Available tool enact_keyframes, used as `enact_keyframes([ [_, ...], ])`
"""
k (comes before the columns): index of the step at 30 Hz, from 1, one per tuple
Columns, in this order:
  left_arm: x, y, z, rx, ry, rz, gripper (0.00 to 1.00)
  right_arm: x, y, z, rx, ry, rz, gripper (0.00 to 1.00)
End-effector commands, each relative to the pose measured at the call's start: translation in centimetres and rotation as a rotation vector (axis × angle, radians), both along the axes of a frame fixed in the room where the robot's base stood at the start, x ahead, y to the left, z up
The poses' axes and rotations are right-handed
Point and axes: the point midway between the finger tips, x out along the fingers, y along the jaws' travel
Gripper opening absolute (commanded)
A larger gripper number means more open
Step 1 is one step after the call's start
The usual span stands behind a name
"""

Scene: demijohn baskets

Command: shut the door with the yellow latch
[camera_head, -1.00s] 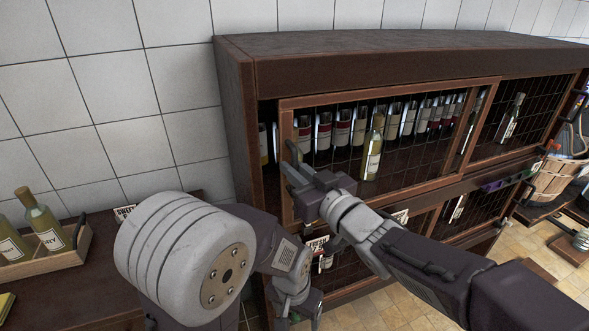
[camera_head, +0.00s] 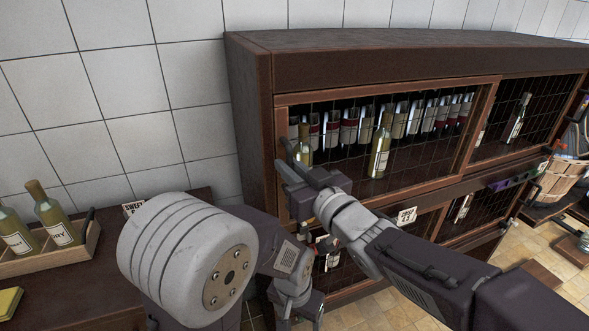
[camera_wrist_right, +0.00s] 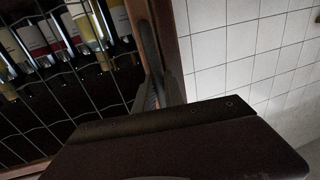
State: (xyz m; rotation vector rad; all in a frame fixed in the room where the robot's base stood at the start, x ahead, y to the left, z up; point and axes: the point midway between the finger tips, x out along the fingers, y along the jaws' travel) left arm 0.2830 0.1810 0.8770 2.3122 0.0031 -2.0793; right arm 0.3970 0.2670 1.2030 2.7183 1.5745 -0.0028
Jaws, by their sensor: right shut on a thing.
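The upper wire-mesh door (camera_head: 283,203) of the dark wood cabinet has a brown frame. Its left stile stands close against the cabinet's left side, with little or no gap showing. I cannot make out a yellow latch on this door. My left gripper (camera_head: 305,308) hangs low in front of the cabinet, partly hidden, its jaws unclear.
Several bottles stand behind the mesh, one pale bottle (camera_head: 380,150) in front. A purple latch (camera_head: 505,184) is at the cabinet's right. A wooden crate (camera_head: 50,262) of bottles sits on a table (camera_head: 80,298) at left. A basket (camera_head: 560,183) stands at right.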

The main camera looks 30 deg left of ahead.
Motion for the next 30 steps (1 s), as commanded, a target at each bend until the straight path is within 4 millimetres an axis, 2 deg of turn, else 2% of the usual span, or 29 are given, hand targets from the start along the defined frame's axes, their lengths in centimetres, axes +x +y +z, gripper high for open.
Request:
enact_keyframes([
  [2, 0.1, 0.0, 0.1, 0.0, -0.001, 0.0, 0.74, -0.5, 0.3, 0.1, -0.002, -0.007, 0.014, 0.0],
  [3, 0.1, 0.0, 0.1, 0.0, -0.001, 0.0, 0.74, -0.5, 0.3, 0.1, -0.002, -0.007, 0.013, 0.25],
  [4, 0.1, 0.0, 0.1, 0.0, -0.001, 0.0, 0.74, -0.5, 0.3, 0.1, -0.002, -0.007, 0.013, 0.33],
  [5, 0.1, 0.0, 0.1, 0.0, -0.001, 0.0, 0.74, -0.5, 0.3, 0.1, -0.003, -0.007, 0.013, 0.35],
  [16, 0.0, 0.0, -0.1, 0.0, -0.001, 0.0, 0.74, -0.7, -0.3, 0.0, -0.002, -0.006, 0.011, 0.35],
  [27, 0.0, 0.0, -0.9, 0.0, -0.001, 0.0, 0.74, -4.2, -6.2, 0.1, -0.003, -0.009, 0.01, 0.35],
  [30, 0.0, 0.0, -0.9, 0.0, -0.001, 0.0, 0.74, -4.8, -7.1, 0.1, -0.002, -0.008, 0.011, 0.35],
])
